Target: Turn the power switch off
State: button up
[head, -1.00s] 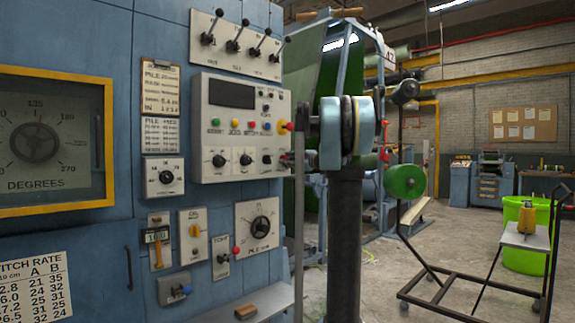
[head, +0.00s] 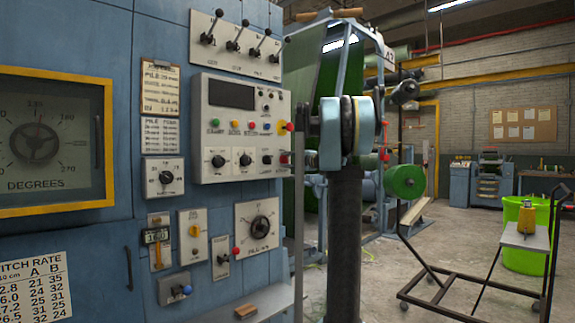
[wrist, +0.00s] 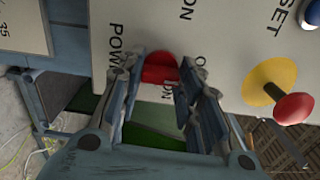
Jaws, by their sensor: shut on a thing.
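The power switch (wrist: 160,68) shows a red part on a pale panel in the wrist view, with "POWER" and "ON" lettering beside it. My gripper (wrist: 162,88) is shut on this red part, one finger on each side. The fingers hide part of the switch and some lettering, so I cannot tell which position it is in. In the head view the pale control panel (head: 210,180) is on the blue machine. My arm stands at its right, and I cannot make out the fingers there.
A red mushroom button on a yellow base (wrist: 293,108) is close to the right of my gripper in the wrist view. A blue button (wrist: 312,14) is above it.

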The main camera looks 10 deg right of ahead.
jog(key=shift+s+a+f+n, duration=0.15)
jog(key=shift+f+n, duration=0.1)
jog(key=shift+n, duration=0.25)
jog(key=o, duration=1.1)
jog(key=shift+c, duration=0.2)
jog(key=shift+r, duration=0.1)
jog(key=shift+s+d, duration=0.2)
jog(key=shift+d, duration=0.15)
jog(key=v, duration=1.1)
